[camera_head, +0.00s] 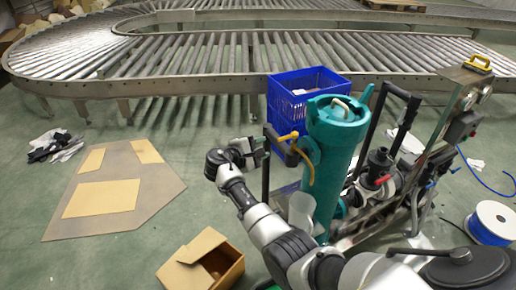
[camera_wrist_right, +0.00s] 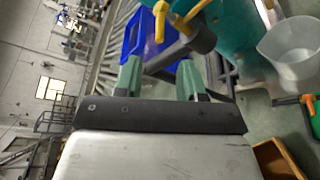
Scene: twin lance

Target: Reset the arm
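My right arm (camera_head: 262,222) reaches from the lower right towards a teal cylinder unit (camera_head: 333,150). Its gripper (camera_head: 268,147) is beside the unit's left side, near a yellow-handled valve (camera_head: 288,137). In the right wrist view, the green fingers of the gripper (camera_wrist_right: 160,78) stand apart. The valve's dark body (camera_wrist_right: 197,36) and yellow handle (camera_wrist_right: 160,22) show just beyond the fingertips. Nothing is clearly held between the fingers; whether a finger touches the valve cannot be told. My left gripper is not in view.
A blue crate (camera_head: 300,84) stands behind the cylinder. A translucent container (camera_head: 301,212) is by the cylinder's lower left. A cardboard box (camera_head: 203,262) and a flat cardboard sheet (camera_head: 112,188) lie on the floor at left. A roller conveyor (camera_head: 215,85) crosses the back. A cable spool (camera_head: 490,222) stands at right.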

